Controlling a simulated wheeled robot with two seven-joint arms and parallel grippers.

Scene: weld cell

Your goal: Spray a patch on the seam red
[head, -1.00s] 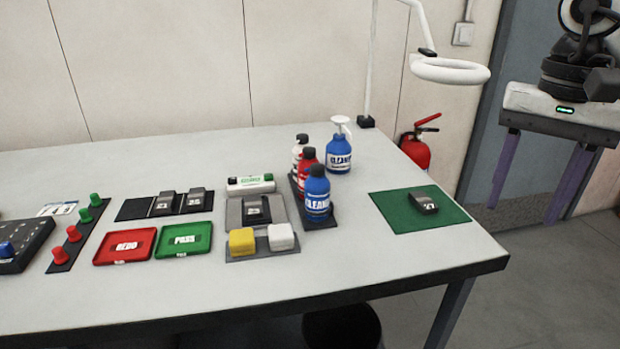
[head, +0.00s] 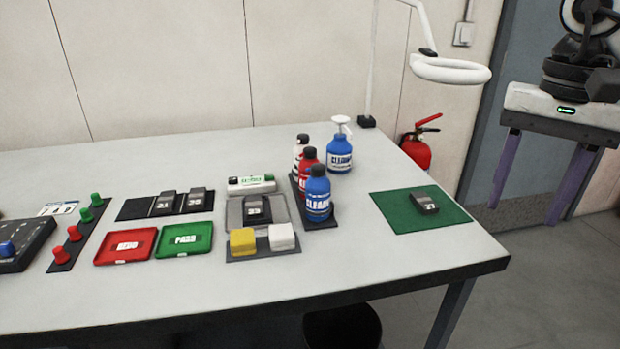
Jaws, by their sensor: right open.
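A red bottle (head: 308,165) stands in a dark rack (head: 322,223), between a white bottle (head: 298,152) behind it and a blue cleaner bottle (head: 318,195) in front. A dark part marked 23 (head: 257,208) sits in a grey tray (head: 235,212) left of the rack. A similar part marked 27 (head: 424,203) lies on a green mat (head: 385,212). Two more dark parts (head: 166,203) (head: 196,199) lie on a black strip (head: 134,209). No seam can be made out at this size. My right gripper (head: 524,215) is open and empty, right of the table. My left gripper is not in view.
A blue spray bottle (head: 339,158) stands behind the rack. Red (head: 112,258) and green (head: 172,251) trays and yellow (head: 242,241) and white (head: 282,237) blocks are nearer the front. A lamp ring (head: 450,78) hangs over the back right. The table's front right is clear.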

